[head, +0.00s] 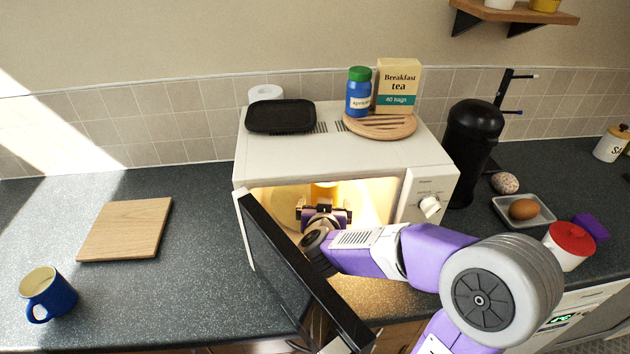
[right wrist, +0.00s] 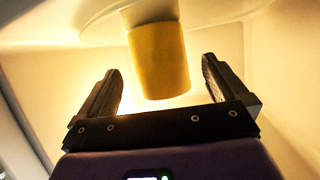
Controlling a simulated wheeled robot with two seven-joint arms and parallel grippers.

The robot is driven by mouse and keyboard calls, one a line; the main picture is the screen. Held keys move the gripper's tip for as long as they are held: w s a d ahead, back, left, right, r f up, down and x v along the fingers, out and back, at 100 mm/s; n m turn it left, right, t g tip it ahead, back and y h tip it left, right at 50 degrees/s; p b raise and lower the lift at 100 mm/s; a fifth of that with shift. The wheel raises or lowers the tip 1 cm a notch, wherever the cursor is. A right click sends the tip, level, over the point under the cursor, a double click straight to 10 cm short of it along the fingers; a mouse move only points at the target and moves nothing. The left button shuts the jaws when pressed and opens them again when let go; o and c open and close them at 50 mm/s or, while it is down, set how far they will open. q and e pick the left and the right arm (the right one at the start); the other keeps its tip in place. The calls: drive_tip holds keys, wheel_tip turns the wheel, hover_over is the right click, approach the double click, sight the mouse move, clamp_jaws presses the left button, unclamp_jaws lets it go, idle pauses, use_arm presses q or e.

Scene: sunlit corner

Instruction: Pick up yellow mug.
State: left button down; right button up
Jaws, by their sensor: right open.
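The yellow mug (head: 324,192) stands inside the lit microwave (head: 330,155); its upper part shows above my right gripper in the head view. My right gripper (head: 324,211) reaches in through the open door (head: 290,265). In the right wrist view the mug (right wrist: 159,60) lies ahead of the right gripper (right wrist: 160,85), between the lines of its two fingers. The fingers are apart and empty, with gaps on both sides of the mug. No handle shows in either view. My left gripper is not in view.
The microwave door hangs open at the front left, close to my right arm. On the counter are a wooden board (head: 125,229), a blue mug (head: 47,293), a black canister (head: 472,150) and a red-lidded pot (head: 569,246). A jar (head: 359,95) and tea box (head: 399,85) stand on top.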

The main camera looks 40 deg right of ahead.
drive_tip(key=shift+w+d+f+b, duration=0.4)
drive_tip(key=shift+d+f, duration=0.05)
drive_tip(key=shift+d, duration=0.2)
drive_tip(key=b+x, duration=0.1)
drive_tip(key=x, duration=0.1)
drive_tip(key=b+x, duration=0.1)
drive_tip(key=x, duration=0.2)
drive_tip(key=shift+w+r, duration=0.1)
drive_tip(key=shift+r, duration=0.15)
drive_tip(key=shift+c, duration=0.5)
drive_tip(key=shift+r, duration=0.15)
drive_tip(key=c, duration=1.1)
drive_tip(key=shift+w+r, duration=0.1)
drive_tip(key=shift+r, duration=0.05)
